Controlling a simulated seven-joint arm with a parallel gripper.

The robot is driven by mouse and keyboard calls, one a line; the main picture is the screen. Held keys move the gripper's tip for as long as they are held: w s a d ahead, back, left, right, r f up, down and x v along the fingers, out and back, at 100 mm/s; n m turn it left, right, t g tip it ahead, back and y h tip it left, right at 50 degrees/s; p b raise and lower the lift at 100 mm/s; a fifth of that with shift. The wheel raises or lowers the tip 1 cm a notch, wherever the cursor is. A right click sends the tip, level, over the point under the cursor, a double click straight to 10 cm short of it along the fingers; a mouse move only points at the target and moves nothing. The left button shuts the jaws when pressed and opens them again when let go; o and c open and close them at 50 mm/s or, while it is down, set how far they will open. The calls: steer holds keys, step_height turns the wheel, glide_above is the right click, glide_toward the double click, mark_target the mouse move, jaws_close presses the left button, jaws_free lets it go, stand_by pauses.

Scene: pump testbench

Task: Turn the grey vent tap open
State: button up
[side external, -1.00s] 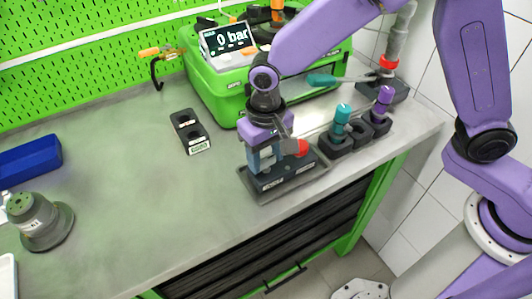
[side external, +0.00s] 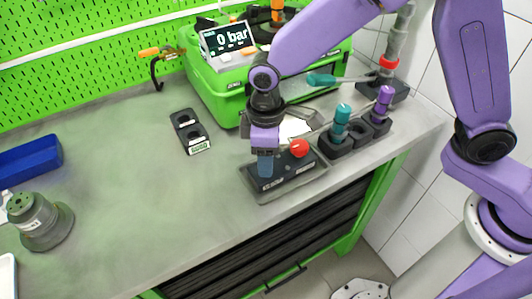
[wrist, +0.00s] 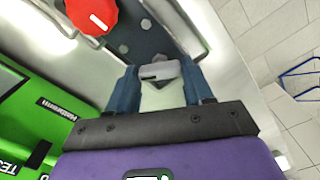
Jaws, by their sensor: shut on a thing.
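The grey vent tap (wrist: 160,71) sits between my fingertips in the wrist view, a light grey handle with a dark mark on it. My gripper (wrist: 160,82) is shut on it, with a blue finger at each side. In the side view my gripper (side external: 265,166) points down at the left part of the dark valve block (side external: 291,182), and its fingers hide the tap. A red knob (side external: 299,148) stands on the same block, right of my fingers; it also shows at the top left of the wrist view (wrist: 92,12).
The green pump case (side external: 215,88) behind carries a display (side external: 231,38) reading 0 bar. A teal-topped part (side external: 341,116) and a purple one (side external: 383,99) stand in black holders close on the right. A black two-hole holder (side external: 190,131) lies left. The bench between it and the blue bin (side external: 30,162) is clear.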

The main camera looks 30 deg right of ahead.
steer(key=n, duration=0.6)
steer(key=shift+r, duration=0.1)
steer(key=shift+n, duration=0.4)
steer(key=o, duration=1)
steer(key=shift+o, duration=0.2)
step_height(320, 180, up, 17)
steer(key=shift+r, duration=0.2)
steer(key=shift+d, duration=0.1)
steer(key=s+d+f+m, duration=0.2)
steer(key=s+d+f, duration=0.2)
steer(key=s+d, duration=0.6)
steer(key=s+d+f+m, duration=0.3)
steer(key=s+d+f, duration=0.2)
steer(key=s+d, duration=0.5)
steer(key=d, duration=0.5)
steer(key=shift+s+d+m, duration=0.3)
steer(key=shift+s+d, duration=0.05)
